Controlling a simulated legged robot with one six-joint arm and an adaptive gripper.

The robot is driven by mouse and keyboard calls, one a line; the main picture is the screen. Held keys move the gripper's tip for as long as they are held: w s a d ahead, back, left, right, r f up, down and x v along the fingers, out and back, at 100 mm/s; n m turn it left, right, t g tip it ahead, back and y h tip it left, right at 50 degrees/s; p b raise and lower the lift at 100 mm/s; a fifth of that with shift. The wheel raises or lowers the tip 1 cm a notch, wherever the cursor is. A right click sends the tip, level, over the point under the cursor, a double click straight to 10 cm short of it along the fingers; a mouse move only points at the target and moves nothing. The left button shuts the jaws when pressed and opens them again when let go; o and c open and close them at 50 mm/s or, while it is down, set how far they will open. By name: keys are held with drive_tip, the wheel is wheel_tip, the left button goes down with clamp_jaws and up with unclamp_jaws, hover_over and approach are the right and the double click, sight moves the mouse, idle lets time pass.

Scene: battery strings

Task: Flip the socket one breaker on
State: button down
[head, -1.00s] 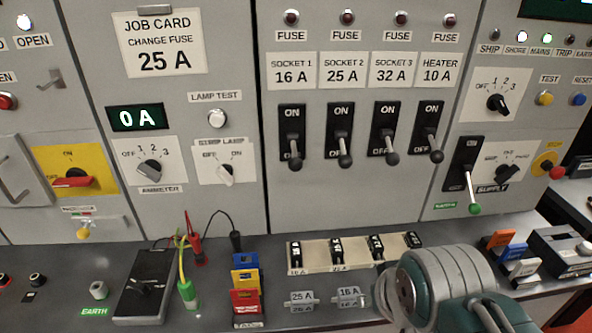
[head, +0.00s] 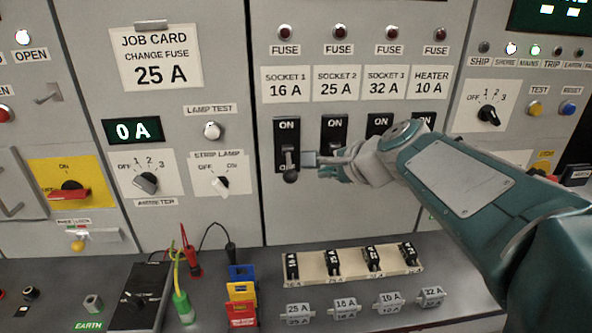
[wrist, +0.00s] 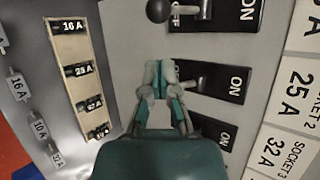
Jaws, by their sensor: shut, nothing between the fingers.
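The socket 1 breaker (head: 287,137) is a black plate marked ON at the top, under the "SOCKET 1 16 A" label (head: 286,84). Its lever hangs down, with the round black knob (head: 290,176) at the lower end. In the wrist view this knob (wrist: 157,10) is at the top edge. My gripper (head: 310,159) is shut and empty, just right of the socket 1 lever; I cannot tell whether it touches. In the wrist view my gripper (wrist: 161,72) covers the end of the socket 2 lever (wrist: 187,80).
The socket 2 breaker (head: 335,128) and socket 3 breaker (head: 380,124) stand close on the right, partly hidden by my arm. Below are a fuse strip (head: 352,265) and several grey loose fuses (head: 344,307). Left of socket 1 is the strip lamp switch (head: 221,183).

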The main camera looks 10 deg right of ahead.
sight(289, 169)
drive_tip(key=x, duration=1)
drive_tip(key=shift+s+r+g, duration=0.2)
drive_tip(key=shift+r+g, duration=0.2)
drive_tip(key=shift+g, duration=0.4)
idle(0.6)
drive_tip(key=shift+s+r+m+g+h, duration=0.15)
drive_tip(key=shift+r+m+g, duration=0.4)
drive_tip(key=shift+r+g, duration=1)
drive_tip(key=shift+s+r+m+g+h, duration=0.15)
drive_tip(key=shift+r+m+g, duration=0.65)
drive_tip(key=shift+g, duration=1.25)
drive_tip(key=shift+r+n, duration=0.25)
drive_tip(key=shift+r, duration=0.15)
drive_tip(key=shift+w, duration=0.1)
